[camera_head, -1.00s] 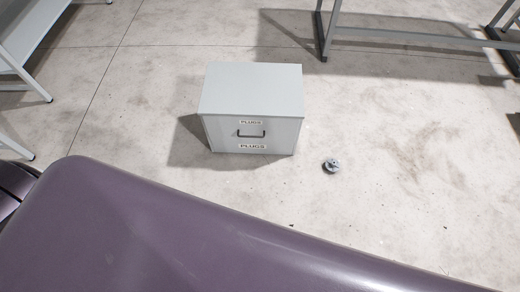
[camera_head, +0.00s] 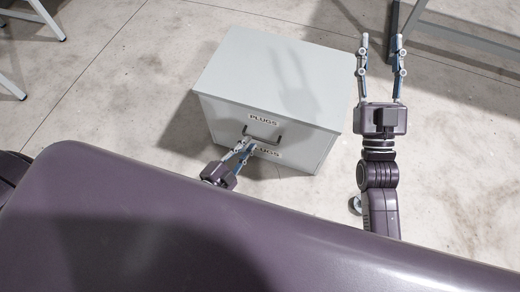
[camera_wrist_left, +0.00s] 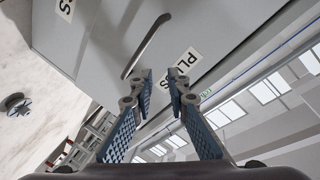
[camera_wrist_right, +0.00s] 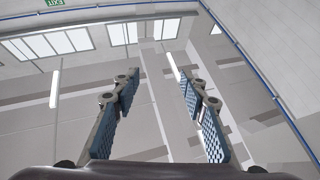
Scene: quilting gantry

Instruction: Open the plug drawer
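The grey drawer cabinet (camera_head: 270,75) stands on the floor with its front towards me, and its drawer looks shut. The front carries two PLUGS labels (camera_head: 263,119) and a dark bar handle (camera_head: 262,135). My left gripper (camera_head: 246,146) is just in front of the handle, partly covering the lower label. In the left wrist view, its fingers (camera_wrist_left: 161,76) are apart, with the handle (camera_wrist_left: 147,46) just beyond, its lower end close to the left fingertip. Whether they touch is unclear. My right gripper (camera_head: 382,42) is open and empty, raised to the right of the cabinet.
A small metal object (camera_head: 354,205) lies on the floor, partly hidden by my right arm. It also shows in the left wrist view (camera_wrist_left: 16,104). A metal frame (camera_head: 465,35) stands at the back right, and white legs (camera_head: 45,18) at the back left.

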